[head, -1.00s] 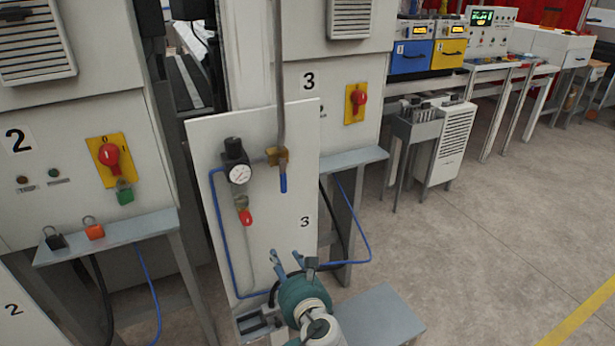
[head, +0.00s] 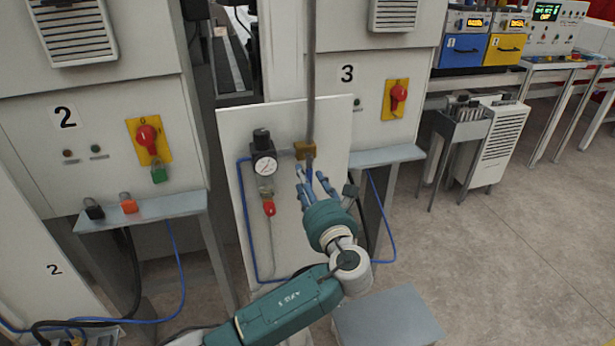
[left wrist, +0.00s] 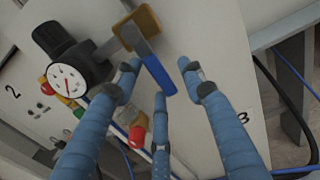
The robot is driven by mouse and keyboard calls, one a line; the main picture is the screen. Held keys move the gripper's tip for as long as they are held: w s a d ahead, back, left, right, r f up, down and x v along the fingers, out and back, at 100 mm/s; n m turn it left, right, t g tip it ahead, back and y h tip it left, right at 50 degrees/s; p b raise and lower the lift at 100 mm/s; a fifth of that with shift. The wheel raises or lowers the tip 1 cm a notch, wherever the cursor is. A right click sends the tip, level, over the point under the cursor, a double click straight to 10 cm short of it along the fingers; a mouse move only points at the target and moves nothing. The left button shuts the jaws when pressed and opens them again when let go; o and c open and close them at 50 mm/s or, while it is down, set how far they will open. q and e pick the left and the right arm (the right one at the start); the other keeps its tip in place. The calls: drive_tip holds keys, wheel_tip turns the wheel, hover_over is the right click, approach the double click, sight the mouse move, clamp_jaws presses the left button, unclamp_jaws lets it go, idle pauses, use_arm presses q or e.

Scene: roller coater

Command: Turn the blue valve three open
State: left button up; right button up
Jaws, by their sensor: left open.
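The blue valve three handle (head: 309,171) hangs down from a brass valve body (head: 305,150) on the white panel marked 3; my fingers partly hide it in the head view. In the left wrist view the blue handle (left wrist: 158,75) shows clearly, with its grey lever running up to the brass body (left wrist: 140,22). My left gripper (head: 312,178) is open in front of the panel, fingers pointing at the handle. In the left wrist view the fingertips (left wrist: 160,70) spread around the handle's end; I cannot tell whether any finger touches it. My right gripper is not in view.
A pressure gauge (head: 265,166) with a black regulator and a red-handled valve (head: 268,208) sit left of the handle. A vertical grey pipe (head: 311,75) rises above it. A grey shelf (head: 386,156) is at right, and a low grey box top (head: 388,318) is below.

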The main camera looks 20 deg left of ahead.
use_arm(q)
drive_tip(key=shift+w+a, duration=0.3)
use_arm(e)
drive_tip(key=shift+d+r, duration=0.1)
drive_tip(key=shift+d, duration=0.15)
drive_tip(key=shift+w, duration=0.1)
use_arm(q)
drive_tip(key=shift+c, duration=0.5)
clamp_jaws()
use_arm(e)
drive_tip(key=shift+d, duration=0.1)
